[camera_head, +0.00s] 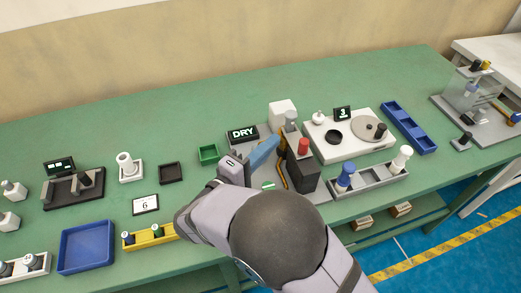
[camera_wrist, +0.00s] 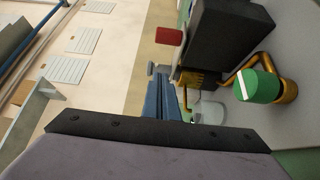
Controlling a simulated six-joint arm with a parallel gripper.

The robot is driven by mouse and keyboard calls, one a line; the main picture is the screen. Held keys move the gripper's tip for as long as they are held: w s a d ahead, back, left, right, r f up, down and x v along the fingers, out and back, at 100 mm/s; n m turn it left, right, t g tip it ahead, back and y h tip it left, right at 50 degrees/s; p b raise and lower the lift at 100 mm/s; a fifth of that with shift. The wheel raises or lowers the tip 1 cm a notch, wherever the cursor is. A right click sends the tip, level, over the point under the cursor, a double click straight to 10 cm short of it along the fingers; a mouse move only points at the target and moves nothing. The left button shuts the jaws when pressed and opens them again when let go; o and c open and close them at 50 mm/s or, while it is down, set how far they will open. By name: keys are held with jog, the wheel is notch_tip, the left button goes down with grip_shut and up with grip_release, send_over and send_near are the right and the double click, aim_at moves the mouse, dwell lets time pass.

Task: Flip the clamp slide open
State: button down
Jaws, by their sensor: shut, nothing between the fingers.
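The station under the DRY display (camera_head: 242,133) holds a black block (camera_head: 302,172) with a red knob (camera_head: 303,146), and brass piping beside it. In the wrist view the black block (camera_wrist: 225,38), the red knob (camera_wrist: 168,36), a ridged yellow piece (camera_wrist: 193,78) and a green-capped brass fitting (camera_wrist: 258,86) show. I cannot tell which part is the clamp slide. The fingers (camera_wrist: 155,78) also show in the wrist view; contact is unclear.
A white box (camera_head: 282,112) stands behind the station. Right of it are a white platform (camera_head: 345,152) with a grey disc and a grey tray (camera_head: 372,179) with blue and white knobs. My arm hides the front.

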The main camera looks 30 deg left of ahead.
aim_at(298, 162)
jog(key=w, duration=0.2)
jog(key=w+d+p, duration=0.1)
jog(key=w, duration=0.1)
jog(key=shift+w+d+r, duration=0.1)
jog(key=shift+w+r, duration=0.05)
jog(key=shift+s+d+p, duration=0.45)
jog(key=shift+s+d, duration=0.1)
jog(key=shift+d, duration=0.25)
jog(key=shift+s+d+p, duration=0.45)
jog(key=shift+s+d, duration=0.05)
jog(key=shift+d, duration=0.3)
jog(key=shift+s+d+f+b, duration=0.2)
jog(key=shift+s+d+b, duration=1.05)
jog(key=shift+s+d, duration=0.55)
